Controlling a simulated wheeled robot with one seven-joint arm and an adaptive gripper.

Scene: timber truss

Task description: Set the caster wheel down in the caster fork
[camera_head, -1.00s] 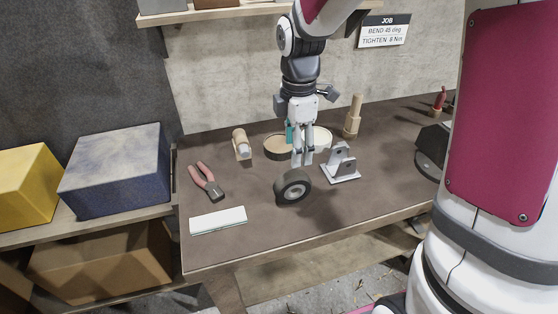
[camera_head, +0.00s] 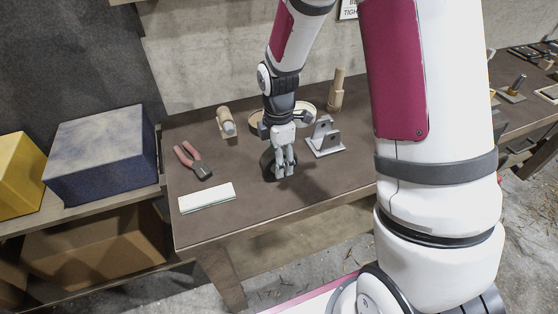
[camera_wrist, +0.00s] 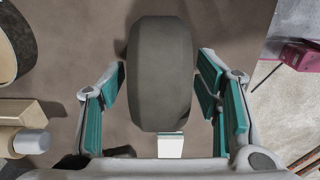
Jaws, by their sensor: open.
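The caster wheel (camera_head: 267,162), dark with a broad tread, stands upright on the bench, partly hidden by my gripper (camera_head: 284,174). In the wrist view the wheel (camera_wrist: 160,70) sits between my two teal-padded fingers, with a gap on each side. My gripper is open and points down at the wheel, not closed on it. The caster fork (camera_head: 325,138), a grey metal bracket with upright plates on a flat base, stands to the right of the wheel and a little farther back. It is empty.
Red-handled pliers (camera_head: 194,162) and a pale flat bar (camera_head: 207,197) lie to the left. A wooden cylinder piece (camera_head: 226,122), round dishes (camera_head: 256,122) and a wooden peg-like tool (camera_head: 337,92) are behind. The bench front (camera_head: 300,205) is clear.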

